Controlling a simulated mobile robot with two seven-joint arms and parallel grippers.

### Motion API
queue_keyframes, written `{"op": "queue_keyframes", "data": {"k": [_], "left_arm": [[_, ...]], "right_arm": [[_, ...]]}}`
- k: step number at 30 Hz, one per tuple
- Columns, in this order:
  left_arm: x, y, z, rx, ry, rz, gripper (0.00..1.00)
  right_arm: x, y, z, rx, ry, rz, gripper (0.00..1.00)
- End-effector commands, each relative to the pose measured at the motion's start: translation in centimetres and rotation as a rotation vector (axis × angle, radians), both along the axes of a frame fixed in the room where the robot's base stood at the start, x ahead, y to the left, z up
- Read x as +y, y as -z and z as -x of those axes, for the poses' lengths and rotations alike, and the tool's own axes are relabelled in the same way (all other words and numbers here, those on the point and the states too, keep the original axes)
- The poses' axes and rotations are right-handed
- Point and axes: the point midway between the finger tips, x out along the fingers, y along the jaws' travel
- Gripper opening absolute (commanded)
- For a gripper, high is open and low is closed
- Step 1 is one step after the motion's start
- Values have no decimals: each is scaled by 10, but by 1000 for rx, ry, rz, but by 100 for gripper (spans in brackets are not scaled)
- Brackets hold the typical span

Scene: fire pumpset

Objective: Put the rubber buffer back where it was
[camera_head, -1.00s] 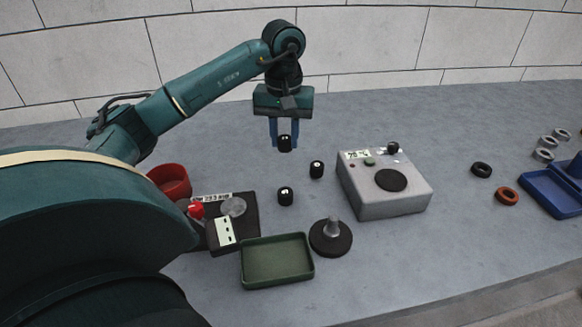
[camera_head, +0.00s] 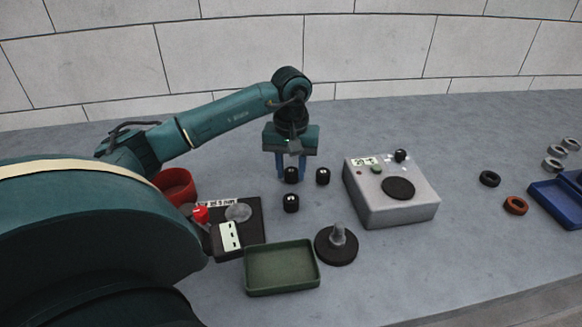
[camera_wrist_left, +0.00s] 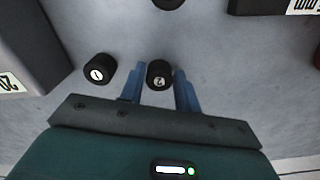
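Three small black rubber buffers with white marks stand close together. One buffer (camera_head: 291,175), marked 2 in the left wrist view (camera_wrist_left: 159,75), is between the blue fingers of my left gripper (camera_head: 291,170), at or just above the table. The fingers lie close along both sides and look shut on it; contact with the table is hard to tell. A second buffer (camera_head: 322,176), marked 1 in the left wrist view (camera_wrist_left: 97,69), stands just right of it. A third buffer (camera_head: 291,203) stands in front. My right gripper is not in view.
A grey tester box (camera_head: 387,207) stands to the right. In front are a green tray (camera_head: 283,291) and a round black base with a peg (camera_head: 336,246). A dark plate (camera_head: 254,228) and red bowl (camera_head: 174,187) are left. Rings and a blue bin (camera_head: 556,201) are far right.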

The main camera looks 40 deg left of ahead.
Motion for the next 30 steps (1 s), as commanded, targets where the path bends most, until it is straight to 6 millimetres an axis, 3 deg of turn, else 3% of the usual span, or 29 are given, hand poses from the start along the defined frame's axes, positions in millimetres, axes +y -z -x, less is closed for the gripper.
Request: {"op": "queue_keyframes", "data": {"k": [6,16,30], "left_arm": [[0,-1,0,0,0,0,48],[0,-9,-1,-2,0,0,48],[0,-102,-1,-4,-1,-1,48]], "right_arm": [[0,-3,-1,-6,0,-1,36],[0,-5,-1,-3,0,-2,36],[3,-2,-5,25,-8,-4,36]]}}
